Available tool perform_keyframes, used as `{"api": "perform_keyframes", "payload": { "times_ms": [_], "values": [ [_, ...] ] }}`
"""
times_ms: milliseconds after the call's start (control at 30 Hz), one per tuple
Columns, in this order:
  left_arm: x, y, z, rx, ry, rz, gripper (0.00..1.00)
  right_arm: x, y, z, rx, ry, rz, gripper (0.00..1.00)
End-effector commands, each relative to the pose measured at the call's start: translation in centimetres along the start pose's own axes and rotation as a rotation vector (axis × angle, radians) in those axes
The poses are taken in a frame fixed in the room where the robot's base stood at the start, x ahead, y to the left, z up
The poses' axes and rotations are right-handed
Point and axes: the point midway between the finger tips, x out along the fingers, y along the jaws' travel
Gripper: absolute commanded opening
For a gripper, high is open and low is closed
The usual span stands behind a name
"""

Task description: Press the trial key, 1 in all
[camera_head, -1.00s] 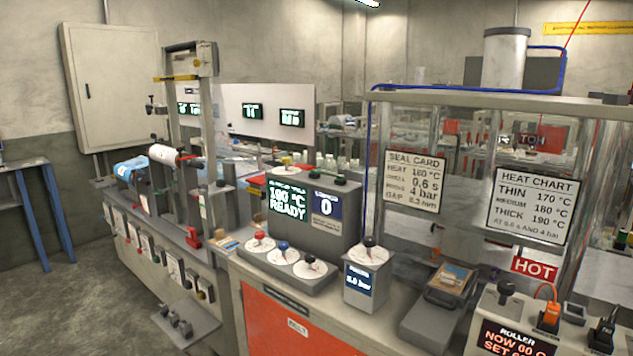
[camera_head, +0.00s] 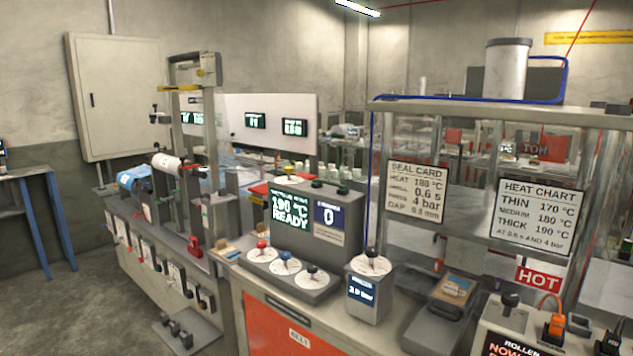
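A grey control box (camera_head: 318,252) stands on the bench in the middle of the head view. Its green display (camera_head: 290,209) reads about 190 °C and READY, and a blue counter panel (camera_head: 328,214) shows 0. Dark green-tinged buttons (camera_head: 317,184) sit on its top. Three dials with a red knob (camera_head: 262,246), a blue knob (camera_head: 285,256) and a black knob (camera_head: 312,271) are along its front. I cannot tell which control is the trial key, as no label for it is readable. Neither of my grippers is in view.
A HOT sign (camera_head: 538,279) hangs over the roller box (camera_head: 500,325). A tall frame (camera_head: 210,150) stands left.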

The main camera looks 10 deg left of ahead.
Motion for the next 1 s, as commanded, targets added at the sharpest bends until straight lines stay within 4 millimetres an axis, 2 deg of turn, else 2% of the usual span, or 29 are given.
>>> {"api": "perform_keyframes", "payload": {
  "times_ms": [33,233,1000],
  "values": [
    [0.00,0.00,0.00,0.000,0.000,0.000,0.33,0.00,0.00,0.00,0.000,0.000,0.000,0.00],
    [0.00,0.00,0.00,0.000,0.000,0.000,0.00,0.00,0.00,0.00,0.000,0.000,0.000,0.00],
    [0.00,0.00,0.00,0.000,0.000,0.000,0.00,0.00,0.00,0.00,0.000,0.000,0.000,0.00]
  ]
}}
